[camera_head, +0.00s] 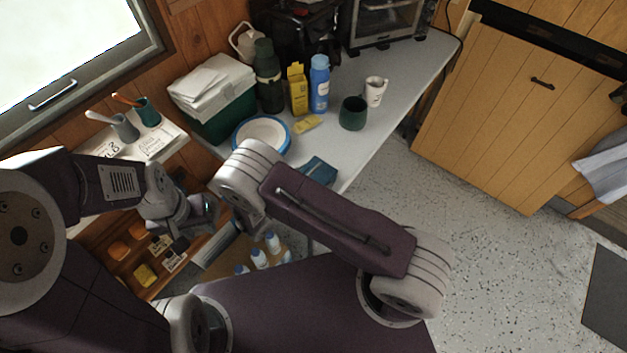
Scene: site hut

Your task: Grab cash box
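I cannot pick out a cash box with certainty. A small dark blue flat item (319,170) lies at the table's near edge, partly behind my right arm; I cannot tell what it is. My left gripper (184,232) points down over the shelf area below the table, at the left. Its fingers are small and dark, and I cannot tell whether they are open. My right arm reaches in from the right and its wrist bends down beside the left gripper; its fingers are hidden or too unclear to make out.
The table (395,115) holds a green cooler (226,122) with papers, a blue-rimmed plate (262,135), a blue bottle (319,85), a yellow box (298,92), a green cup (352,114) and a white mug (375,92). Small white bottles (259,259) stand below.

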